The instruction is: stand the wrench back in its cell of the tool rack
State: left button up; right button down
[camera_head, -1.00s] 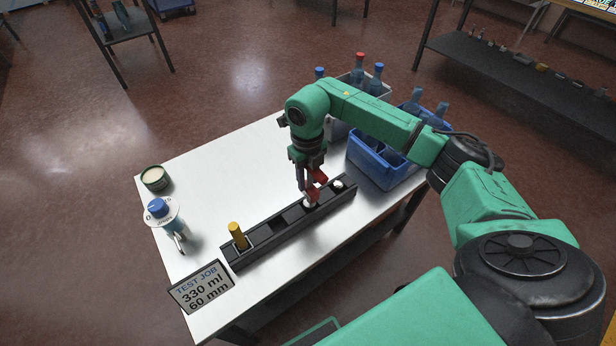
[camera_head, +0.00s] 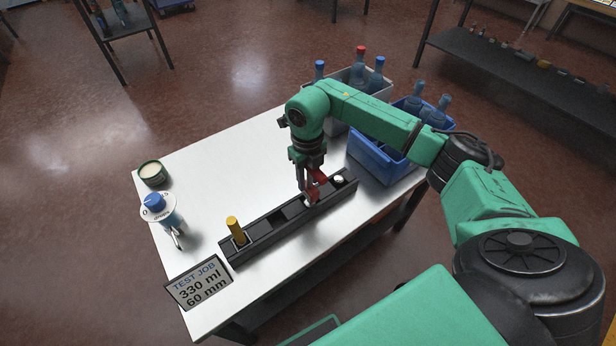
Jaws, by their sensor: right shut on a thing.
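The tool rack (camera_head: 266,237) is a long dark tray with cells, lying along the front of the white table. A yellow-handled tool (camera_head: 235,229) stands in its left end cell. A small white-topped piece (camera_head: 338,180) sits near the right end. That is likely the wrench, mostly hidden by the fingers and rack. I cannot tell how deep it sits in a cell. My left gripper is not in view.
A blue crate (camera_head: 367,155) and a grey crate (camera_head: 387,92) with bottles stand at the back right. The table's middle is clear.

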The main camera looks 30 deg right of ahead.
jog(key=shift+f, duration=0.15)
jog(key=shift+c, duration=2.2)
grip_release()
notch_tip(320, 180, up, 15)
jog(key=shift+w+f, duration=0.1)
jog(key=shift+f, duration=0.05)
